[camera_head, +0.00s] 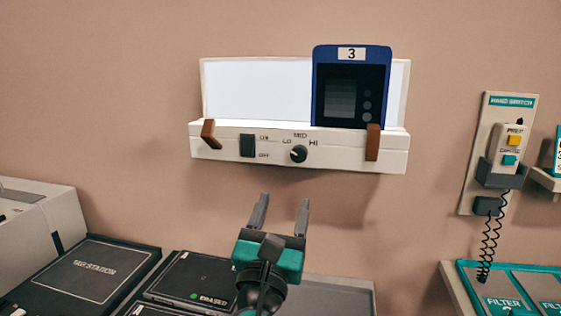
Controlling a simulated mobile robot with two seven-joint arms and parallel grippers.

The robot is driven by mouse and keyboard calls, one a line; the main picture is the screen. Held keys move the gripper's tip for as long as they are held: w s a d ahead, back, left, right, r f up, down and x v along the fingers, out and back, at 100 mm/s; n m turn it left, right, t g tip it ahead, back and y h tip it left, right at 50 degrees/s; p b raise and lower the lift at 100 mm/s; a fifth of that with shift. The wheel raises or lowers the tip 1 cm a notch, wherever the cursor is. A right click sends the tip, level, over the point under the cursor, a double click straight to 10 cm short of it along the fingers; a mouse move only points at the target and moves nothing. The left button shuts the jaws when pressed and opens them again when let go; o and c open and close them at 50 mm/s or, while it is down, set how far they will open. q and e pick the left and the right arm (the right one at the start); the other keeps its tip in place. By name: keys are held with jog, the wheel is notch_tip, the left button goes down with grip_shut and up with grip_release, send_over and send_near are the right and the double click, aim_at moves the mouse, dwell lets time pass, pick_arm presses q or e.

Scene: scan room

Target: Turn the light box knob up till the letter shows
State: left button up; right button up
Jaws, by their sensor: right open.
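The light box (255,90) is mounted on the wall, and its screen is lit white. A blue-framed film labelled 3 (352,88) stands on the right part of the screen; it shows a grey step pattern and round spots, and I can make out no letter on its dark area. The black knob (298,154) sits on the front ledge among the marks LO, MID and HI; its white pointer looks turned toward LO. The ON/OFF switch (248,146) is left of it. My right gripper (281,199) is open and empty, below the knob and apart from it. My left gripper is out of view.
Brown clips (372,142) stick out from the ledge at both ends. Below lie a dark tag station (90,271) and a cassette marked ERASED (190,280). A hand switch (509,150) with a coiled cord hangs at right, above teal filter trays (495,290). The wall below the ledge is clear.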

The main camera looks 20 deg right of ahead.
aim_at(298, 156)
jog(key=p+x, duration=0.1)
jog(key=x, duration=1)
jog(key=shift+s+d, duration=0.1)
jog(key=shift+w+d+r, duration=0.1)
jog(key=shift+w+d, duration=0.2)
jog(key=shift+w, duration=0.1)
jog(key=shift+c, duration=0.3)
jog(key=shift+c, duration=0.7)
jog(key=c, duration=0.8)
jog(key=shift+c, duration=0.2)
